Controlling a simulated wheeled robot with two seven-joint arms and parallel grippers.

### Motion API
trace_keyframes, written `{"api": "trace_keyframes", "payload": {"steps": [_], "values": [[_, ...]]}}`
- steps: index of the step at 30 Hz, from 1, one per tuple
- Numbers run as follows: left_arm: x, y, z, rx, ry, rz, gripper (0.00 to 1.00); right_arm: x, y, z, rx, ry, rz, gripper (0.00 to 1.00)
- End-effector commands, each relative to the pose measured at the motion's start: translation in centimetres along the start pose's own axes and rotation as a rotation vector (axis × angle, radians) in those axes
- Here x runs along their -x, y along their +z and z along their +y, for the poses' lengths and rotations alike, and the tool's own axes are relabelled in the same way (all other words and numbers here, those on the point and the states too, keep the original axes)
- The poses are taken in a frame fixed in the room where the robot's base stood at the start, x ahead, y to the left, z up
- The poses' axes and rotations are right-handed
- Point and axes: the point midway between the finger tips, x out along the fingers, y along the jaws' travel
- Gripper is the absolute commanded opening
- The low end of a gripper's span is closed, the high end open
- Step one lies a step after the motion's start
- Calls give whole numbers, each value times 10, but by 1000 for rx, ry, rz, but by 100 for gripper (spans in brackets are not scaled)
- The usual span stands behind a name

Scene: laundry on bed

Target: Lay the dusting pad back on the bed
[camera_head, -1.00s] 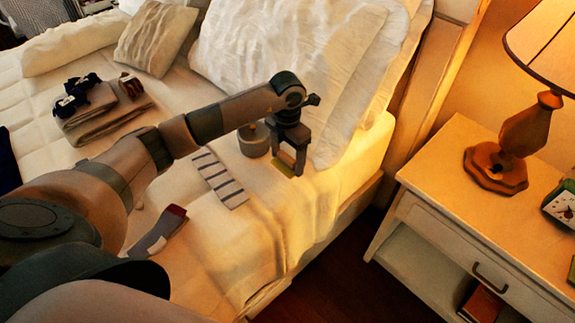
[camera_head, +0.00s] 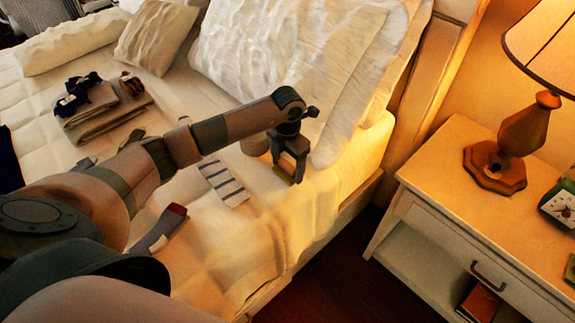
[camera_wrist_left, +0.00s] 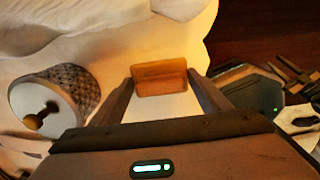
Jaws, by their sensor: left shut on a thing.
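The dusting pad (camera_wrist_left: 160,78) is a small orange-brown block held crosswise between the fingers of my left gripper (camera_wrist_left: 160,88). I cannot tell whether the pad touches the cover. A dark part with a green light at the right of the wrist view may be my right gripper; its jaws are unclear.
A round woven canister (camera_wrist_left: 52,100) stands close beside my left gripper. A striped cloth (camera_head: 222,181) and a grey sock (camera_head: 160,228) lie nearby. Pillows (camera_head: 290,45) rise behind. A nightstand (camera_head: 455,185) with a lamp (camera_head: 520,135) stands across a dark floor gap.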

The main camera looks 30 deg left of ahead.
Motion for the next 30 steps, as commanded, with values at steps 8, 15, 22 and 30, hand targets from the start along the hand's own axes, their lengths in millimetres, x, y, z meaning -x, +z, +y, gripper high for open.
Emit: {"api": "trace_keyframes", "payload": {"steps": [8, 15, 22, 30], "values": [[-2, 0, 0, 0, 0, 0, 88, 0, 4, 3, 0, 3, -13, 31], [-1, 0, 0, 0, 0, 0, 88, 1, 3, 3, 0, 3, -11, 31], [11, 1, 1, 0, 1, -2, 88, -1, 4, 1, 1, 1, -1, 31], [54, 1, 1, 0, 2, -4, 88, -5, 9, 6, -6, 8, -58, 31]]}}
